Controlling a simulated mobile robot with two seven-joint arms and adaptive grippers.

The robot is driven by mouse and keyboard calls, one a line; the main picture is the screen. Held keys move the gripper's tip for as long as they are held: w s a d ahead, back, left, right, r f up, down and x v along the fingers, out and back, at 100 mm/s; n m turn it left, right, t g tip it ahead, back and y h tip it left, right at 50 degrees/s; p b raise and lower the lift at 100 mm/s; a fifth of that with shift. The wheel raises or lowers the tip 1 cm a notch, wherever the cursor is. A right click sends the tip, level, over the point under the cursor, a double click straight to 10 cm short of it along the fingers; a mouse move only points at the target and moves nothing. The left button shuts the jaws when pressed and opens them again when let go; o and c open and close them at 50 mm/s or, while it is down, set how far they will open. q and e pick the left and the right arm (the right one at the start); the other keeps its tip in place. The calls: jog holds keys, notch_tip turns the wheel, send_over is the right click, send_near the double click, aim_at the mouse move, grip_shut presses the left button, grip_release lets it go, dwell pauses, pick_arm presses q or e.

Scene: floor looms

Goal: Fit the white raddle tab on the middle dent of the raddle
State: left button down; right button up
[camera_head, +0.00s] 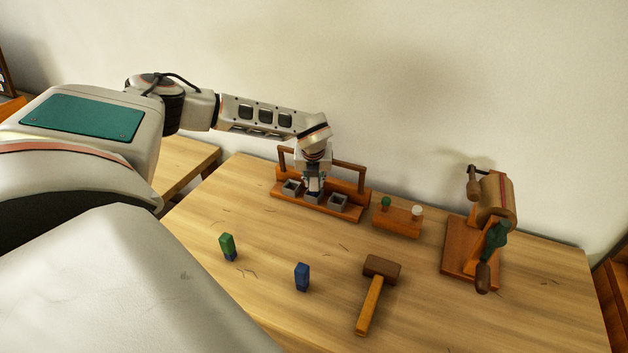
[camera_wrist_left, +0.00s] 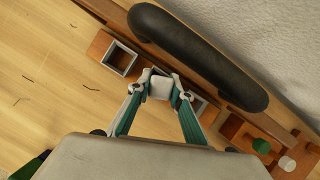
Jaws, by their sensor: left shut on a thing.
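The raddle (camera_head: 352,214) is a reddish wooden base with a rail at the back, near the wall. It carries grey square dents in a row; the left dent (camera_head: 292,187) and right dent (camera_head: 338,200) look empty. My left gripper (camera_head: 314,184) points down over the middle dent and mostly hides it. In the left wrist view, my left gripper (camera_wrist_left: 160,90) is shut on a small white tab (camera_wrist_left: 160,87), between the left dent (camera_wrist_left: 120,60) and the partly covered right dent (camera_wrist_left: 199,104). I cannot tell whether the tab is in the dent. My right gripper is out of view.
A small wooden stand (camera_head: 397,222) with a green and a white knob is right of the raddle. A winder (camera_head: 470,250) stands farther right. A mallet (camera_head: 378,285), a green-and-blue block (camera_head: 227,246) and a blue block (camera_head: 302,277) are in front, with bare table between.

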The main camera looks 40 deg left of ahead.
pick_arm(q)
jog(key=shift+f+b, duration=0.35)
jog(key=shift+f, duration=0.25)
jog(key=shift+s, duration=0.1)
jog(key=c, duration=1.7)
grip_release()
jog(key=shift+f, duration=0.1)
jog(key=v, duration=1.2)
